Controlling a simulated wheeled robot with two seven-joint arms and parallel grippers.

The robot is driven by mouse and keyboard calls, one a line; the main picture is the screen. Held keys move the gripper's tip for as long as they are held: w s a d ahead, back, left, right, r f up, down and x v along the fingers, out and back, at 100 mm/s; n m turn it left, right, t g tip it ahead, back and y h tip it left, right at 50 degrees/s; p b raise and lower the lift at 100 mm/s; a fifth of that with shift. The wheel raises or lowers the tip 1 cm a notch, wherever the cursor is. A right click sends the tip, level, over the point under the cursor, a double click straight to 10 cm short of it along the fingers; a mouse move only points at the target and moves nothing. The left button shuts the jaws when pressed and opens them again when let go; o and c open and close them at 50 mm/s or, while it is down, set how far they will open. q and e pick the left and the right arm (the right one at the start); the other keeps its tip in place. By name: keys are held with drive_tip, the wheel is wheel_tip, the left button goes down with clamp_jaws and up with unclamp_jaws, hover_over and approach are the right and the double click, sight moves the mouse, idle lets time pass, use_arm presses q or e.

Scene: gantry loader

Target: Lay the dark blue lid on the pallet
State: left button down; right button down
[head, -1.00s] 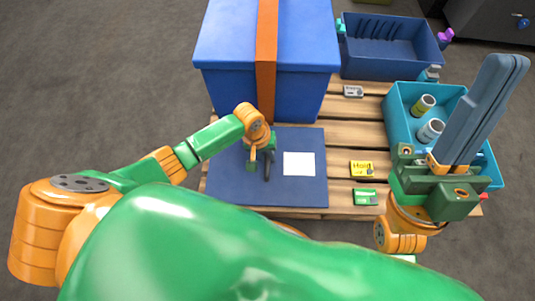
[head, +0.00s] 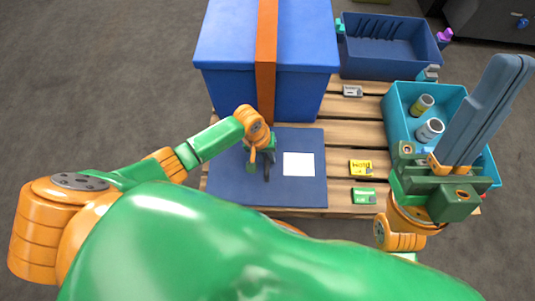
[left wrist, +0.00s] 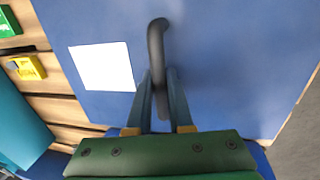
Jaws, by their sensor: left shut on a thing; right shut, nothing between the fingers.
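The dark blue lid (head: 240,190) is a flat panel with a white square (head: 299,164) and a dark handle (left wrist: 157,48). It lies level over the front left of the wooden pallet (head: 343,136), in front of the big blue box. I cannot tell whether its underside touches the slats. My left gripper (left wrist: 160,88) is shut on the lid's handle; in the head view this gripper (head: 262,172) is over the lid's middle and partly hides the handle. My right gripper (head: 512,65) is shut and empty, pointing up at the right, in front of the teal bin.
The big blue box (head: 225,50) with an orange strap stands behind the lid. A teal bin (head: 399,113) with cans and a dark blue crate (head: 390,68) are at the right. Yellow (head: 361,168), green (head: 364,195) and grey (head: 352,91) tags lie on the slats.

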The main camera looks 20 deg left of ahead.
use_arm(q)
drive_tip(key=shift+s, duration=0.1)
drive_tip(key=shift+r, duration=0.1)
idle(0.5)
drive_tip(key=shift+p, duration=0.4)
drive_tip(key=shift+p, duration=0.3)
drive_tip(key=shift+f, duration=0.25)
idle(0.3)
drive_tip(key=shift+f, duration=0.3)
drive_tip(key=c, duration=0.7)
unclamp_jaws()
drive_tip(key=shift+c, duration=0.2)
drive_tip(key=r+p, duration=0.1)
drive_tip(key=r, duration=0.1)
drive_tip(key=a+r+p, duration=0.1)
drive_tip(key=r+p, duration=0.3)
drive_tip(key=r, duration=0.1)
drive_tip(key=shift+s+a+r, duration=0.1)
drive_tip(key=shift+s+a, duration=0.05)
drive_tip(key=shift+s, duration=0.05)
